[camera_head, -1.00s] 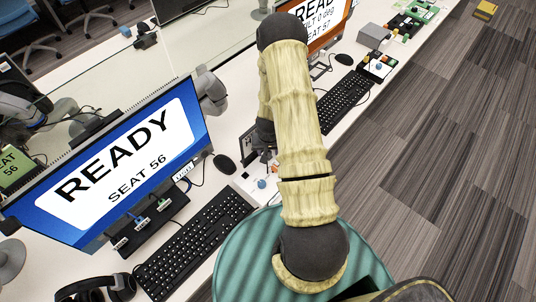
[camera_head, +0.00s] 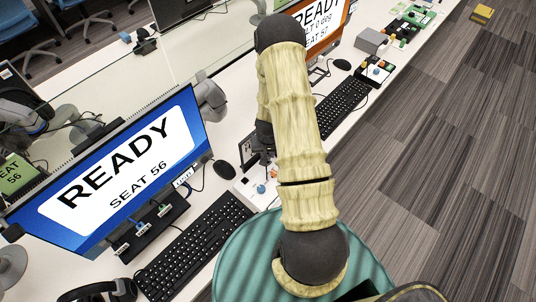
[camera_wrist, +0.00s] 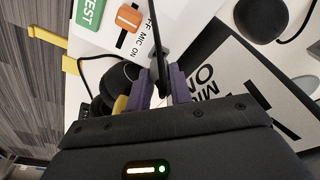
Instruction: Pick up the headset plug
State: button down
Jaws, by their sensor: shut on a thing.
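In the wrist view my gripper (camera_wrist: 162,84) has its two purple fingers close together on a slim dark piece, which I take to be the headset plug (camera_wrist: 162,91). A thin black cable (camera_wrist: 156,25) runs up the picture from between the fingers. The fingers cover most of the plug, so its tip is hard to make out. A black headset (camera_head: 100,293) lies at the lower left edge, partly cut off.
The wrist view shows a white panel with an orange switch (camera_wrist: 129,17) and green TEST label (camera_wrist: 88,14) close by. In the head view are a monitor (camera_head: 120,175), keyboard (camera_head: 195,248) and mouse (camera_head: 223,169). A teal ribbed seat (camera_head: 240,270) stands at the desk edge.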

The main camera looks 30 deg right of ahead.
aim_at(268, 154)
notch_tip(268, 154, up, 8)
jog(key=p, duration=0.4)
jog(key=shift+p, duration=0.3)
jog(key=shift+f, duration=0.1)
jog(key=shift+a, duration=0.1)
jog(key=s+a, duration=0.3)
jog(key=a, duration=0.8)
jog(key=shift+b, duration=0.3)
dwell(0.5)
jog(key=shift+f+b, duration=0.95)
jog(key=shift+f, duration=0.1)
